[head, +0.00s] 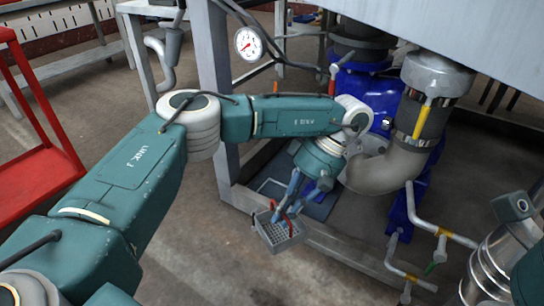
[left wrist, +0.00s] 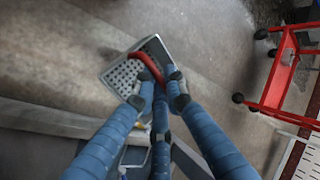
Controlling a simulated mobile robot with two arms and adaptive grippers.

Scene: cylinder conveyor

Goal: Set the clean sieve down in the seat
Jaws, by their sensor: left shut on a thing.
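The sieve (head: 272,236) is a small grey square basket with a perforated bottom and a red handle. My left gripper (head: 283,211) is shut on its red handle and holds it near the lower frame beam of the machine. In the left wrist view the sieve (left wrist: 124,76) hangs past the fingertips (left wrist: 160,88), with its perforated face showing. A light-edged rectangular recess (head: 268,187) lies behind the sieve, low inside the frame; it may be the seat, but I cannot tell for sure. My right gripper is not in view.
The grey machine frame's leg (head: 213,90) and lower beam (head: 330,262) stand close to my left arm. A blue pump (head: 372,95), a thick grey pipe (head: 383,171) and thin valve pipes (head: 440,235) crowd the right. A red cart (head: 38,178) stands left. Open floor lies in front.

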